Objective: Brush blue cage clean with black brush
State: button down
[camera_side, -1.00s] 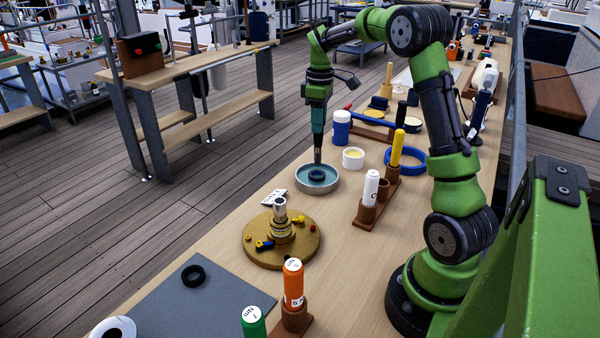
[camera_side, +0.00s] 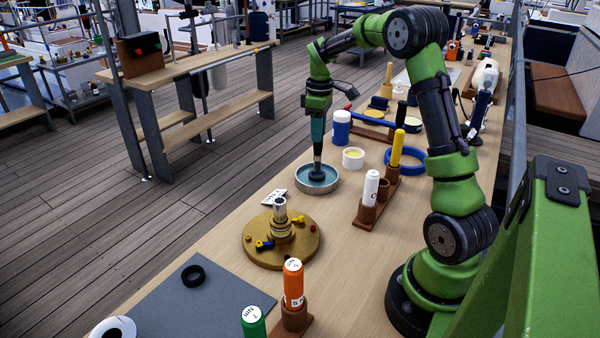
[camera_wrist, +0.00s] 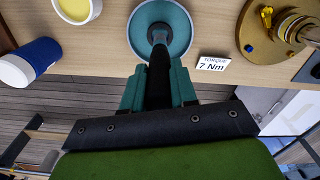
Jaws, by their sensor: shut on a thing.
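My gripper (camera_side: 317,140) points straight down and is shut on the black brush (camera_side: 317,156). In the wrist view the teal jaws (camera_wrist: 159,84) clasp the black brush (camera_wrist: 160,68) from both sides. The brush's lower end is inside a round pale-rimmed dish with a teal inside (camera_side: 300,184). A small dark blue ring, which looks like the blue cage (camera_wrist: 158,28), lies in the dish at the brush's end. The brush end covers much of it. Whether the bristles touch it is hard to tell.
A brass-coloured round base with a hub (camera_side: 262,250) stands nearer the camera, beside a torque card (camera_wrist: 213,64). A white cup (camera_side: 353,160) and a blue-and-white jar (camera_side: 341,127) stand behind the dish. A white bottle in a brown rack (camera_side: 369,190) stands to the right.

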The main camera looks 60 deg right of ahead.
jog(key=shift+f, duration=1.55)
jog(key=shift+r, duration=0.1)
jog(key=shift+r, duration=2.5)
jog(key=shift+r, duration=2)
